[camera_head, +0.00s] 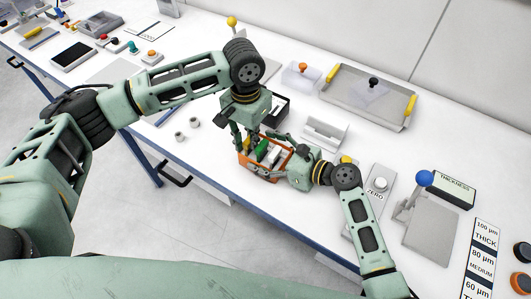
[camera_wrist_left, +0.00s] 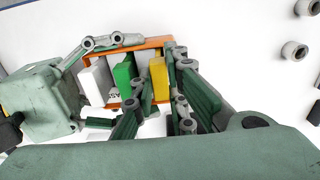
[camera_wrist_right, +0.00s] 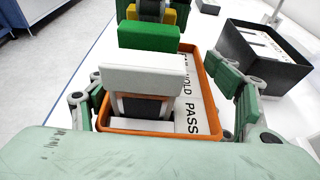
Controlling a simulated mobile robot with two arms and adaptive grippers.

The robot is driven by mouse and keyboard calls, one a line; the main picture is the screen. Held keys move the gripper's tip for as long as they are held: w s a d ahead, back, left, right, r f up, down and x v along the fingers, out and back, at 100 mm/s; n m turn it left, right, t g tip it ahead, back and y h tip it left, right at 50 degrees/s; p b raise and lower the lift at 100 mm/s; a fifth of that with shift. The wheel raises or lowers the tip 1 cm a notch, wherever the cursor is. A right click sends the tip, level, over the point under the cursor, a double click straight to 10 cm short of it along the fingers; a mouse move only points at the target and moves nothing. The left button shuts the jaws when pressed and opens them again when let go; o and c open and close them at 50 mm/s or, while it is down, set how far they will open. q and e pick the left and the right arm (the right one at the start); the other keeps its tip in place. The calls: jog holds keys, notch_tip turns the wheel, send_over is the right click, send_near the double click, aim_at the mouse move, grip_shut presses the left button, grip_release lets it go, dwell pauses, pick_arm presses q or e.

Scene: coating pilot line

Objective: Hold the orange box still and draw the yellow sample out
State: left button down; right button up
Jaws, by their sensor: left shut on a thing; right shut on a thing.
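The orange box (camera_head: 248,164) stands on the white bench. In the right wrist view its rim (camera_wrist_right: 207,105) surrounds upright white (camera_wrist_right: 143,78) and green (camera_wrist_right: 148,37) samples. The yellow sample (camera_wrist_left: 159,80) is at the box's right end in the left wrist view, also seen behind the green one (camera_wrist_right: 167,17). My left gripper (camera_wrist_left: 157,100) reaches down from above and is shut on the yellow sample. My right gripper (camera_wrist_right: 155,95) has one finger along each long side of the box and is shut on it. Whether the sample is raised is unclear.
A black open tray (camera_wrist_right: 263,62) stands close beside the box. A white holder (camera_head: 325,132) and a metal tray (camera_head: 340,98) with yellow handles are to the right. Two small grey cups (camera_head: 187,129) stand left of the box. The bench's front edge is close.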

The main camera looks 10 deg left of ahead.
pick_arm(q)
jog(key=shift+r, duration=0.9)
pick_arm(e)
jog(key=shift+s+f, duration=0.1)
dwell(0.4)
pick_arm(q)
jog(key=shift+r, duration=1.6)
pick_arm(e)
jog(key=o, duration=1.3)
jog(key=v, duration=1.1)
jog(key=shift+d, duration=0.2)
jog(key=shift+s+d+r, duration=0.1)
jog(key=shift+d+r, duration=0.1)
jog(key=shift+r, duration=0.05)
